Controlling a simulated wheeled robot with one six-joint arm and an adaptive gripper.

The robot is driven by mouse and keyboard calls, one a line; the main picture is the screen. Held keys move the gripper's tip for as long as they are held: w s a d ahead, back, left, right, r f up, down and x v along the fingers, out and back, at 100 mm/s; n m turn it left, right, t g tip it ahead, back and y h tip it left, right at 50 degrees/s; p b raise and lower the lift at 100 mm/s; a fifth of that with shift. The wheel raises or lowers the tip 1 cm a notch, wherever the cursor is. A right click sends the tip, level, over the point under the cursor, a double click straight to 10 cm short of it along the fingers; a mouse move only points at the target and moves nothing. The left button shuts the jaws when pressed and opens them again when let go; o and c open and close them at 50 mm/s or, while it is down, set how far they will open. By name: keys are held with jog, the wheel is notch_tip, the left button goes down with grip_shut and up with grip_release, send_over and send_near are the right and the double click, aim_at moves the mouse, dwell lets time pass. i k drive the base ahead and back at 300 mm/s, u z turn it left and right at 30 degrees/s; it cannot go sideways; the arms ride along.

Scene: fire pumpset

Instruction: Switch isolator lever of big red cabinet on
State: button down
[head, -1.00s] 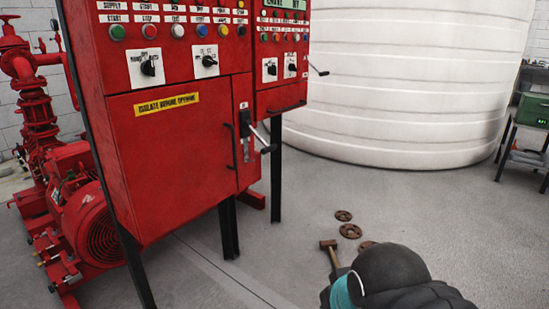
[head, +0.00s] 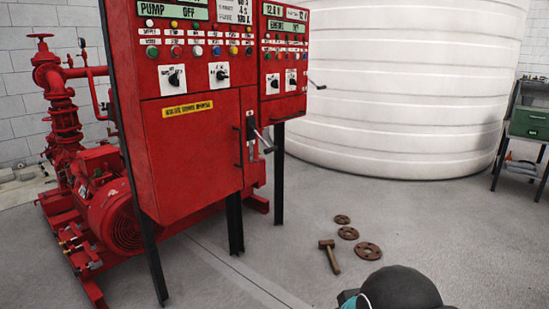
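The big red cabinet (head: 190,150) stands on dark legs left of centre in the head view. Its isolator lever (head: 264,142) is on the right side of the cabinet's front, below the switches. The lever has a black mount, a grey arm and a dark grip, and sticks out down and to the right. A dark door handle shows just left of it. My gripper is not in view; only a dark rounded part of my arm with a teal band shows at the bottom edge, well below and apart from the lever.
A second red panel (head: 284,60) joins the cabinet on the right, with a crank lever. A red pump (head: 110,205) stands behind at left. A hammer (head: 330,258) and rusty flanges (head: 368,250) lie on the floor. A white tank (head: 400,90) fills the back.

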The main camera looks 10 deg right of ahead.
aim_at(264, 142)
jog(key=z, duration=0.3)
jog(key=i, duration=1.3)
jog(key=z, duration=0.05)
